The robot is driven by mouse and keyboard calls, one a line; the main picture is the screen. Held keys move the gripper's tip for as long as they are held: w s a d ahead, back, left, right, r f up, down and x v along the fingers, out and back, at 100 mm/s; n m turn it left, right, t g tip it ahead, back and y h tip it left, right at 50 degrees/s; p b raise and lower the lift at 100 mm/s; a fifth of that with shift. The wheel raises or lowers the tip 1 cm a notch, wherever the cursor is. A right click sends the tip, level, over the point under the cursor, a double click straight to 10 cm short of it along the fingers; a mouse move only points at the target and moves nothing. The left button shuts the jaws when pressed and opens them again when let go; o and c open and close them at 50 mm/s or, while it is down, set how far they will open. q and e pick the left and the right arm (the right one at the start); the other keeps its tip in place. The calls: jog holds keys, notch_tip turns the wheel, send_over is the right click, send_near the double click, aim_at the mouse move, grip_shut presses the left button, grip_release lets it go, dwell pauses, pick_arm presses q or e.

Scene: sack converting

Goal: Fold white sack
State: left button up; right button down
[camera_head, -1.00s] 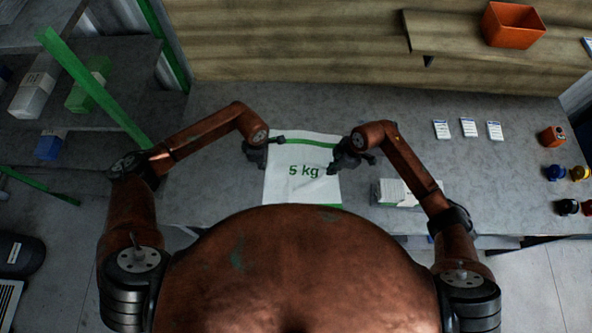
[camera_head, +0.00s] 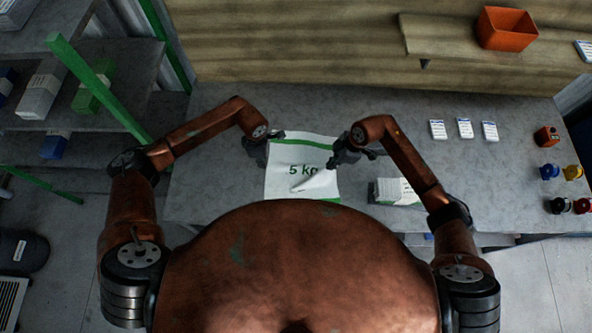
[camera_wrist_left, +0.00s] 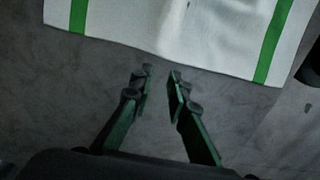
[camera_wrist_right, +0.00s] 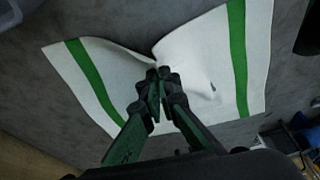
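The white sack (camera_head: 285,178) lies on the grey table in front of me, with green stripes near its far and near edges and green "5 kg" print. A raised, creased flap runs from its right edge across the middle and covers part of the print. My right gripper (camera_head: 338,161) is at the sack's right edge. In the right wrist view its fingers (camera_wrist_right: 157,80) are closed on the pinched edge of the sack (camera_wrist_right: 190,52). My left gripper (camera_head: 274,138) is beside the sack's left edge; in the left wrist view its fingers (camera_wrist_left: 160,78) are apart and empty, short of the sack edge.
A stack of white sacks or packets (camera_head: 396,191) lies right of the sack. Several small cards (camera_head: 464,128) and coloured items (camera_head: 550,171) are further right. An orange bin (camera_head: 506,29) sits on the back shelf. A shelf rack (camera_head: 62,100) stands at left.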

pick_arm(q)
jog(key=o, duration=0.7)
pick_arm(e)
jog(key=c, duration=2.7)
grip_release()
jog(key=o, duration=0.5)
jog(key=shift+o, duration=0.5)
jog(key=o, duration=0.5)
jog(key=shift+o, duration=0.4)
jog(key=o, duration=0.7)
